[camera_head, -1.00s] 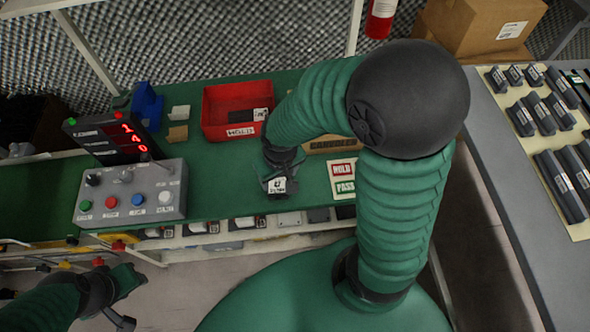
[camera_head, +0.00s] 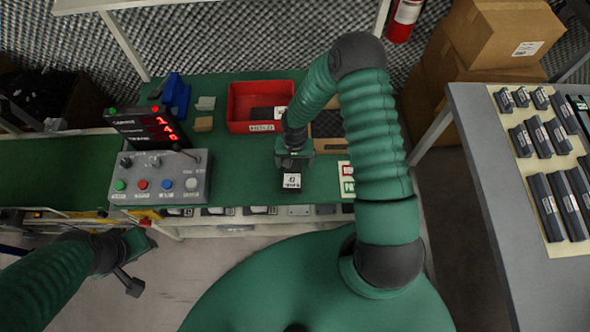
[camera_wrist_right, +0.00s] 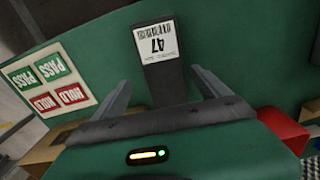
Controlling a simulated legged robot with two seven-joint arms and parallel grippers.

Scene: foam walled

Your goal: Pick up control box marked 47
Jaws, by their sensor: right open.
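The control box marked 47 (camera_head: 291,183) is a small black block with a white label, lying on the green bench top. It also shows in the right wrist view (camera_wrist_right: 165,78), where the label reads 47. My right gripper (camera_head: 292,160) is open over the box's far part. In the wrist view its two fingers (camera_wrist_right: 160,95) stand apart on either side of the box, which lies between them; whether they touch it I cannot tell. My left gripper (camera_head: 140,240) hangs empty at the lower left, off the bench; its jaw opening is unclear.
A red bin (camera_head: 240,103) holding a dark box stands behind my right gripper. A HOLD/PASS card (camera_head: 347,180) lies to the right. A grey button panel (camera_head: 160,178) and a red digit display (camera_head: 150,128) stand left. A grey table (camera_head: 480,140) with several black boxes is at right.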

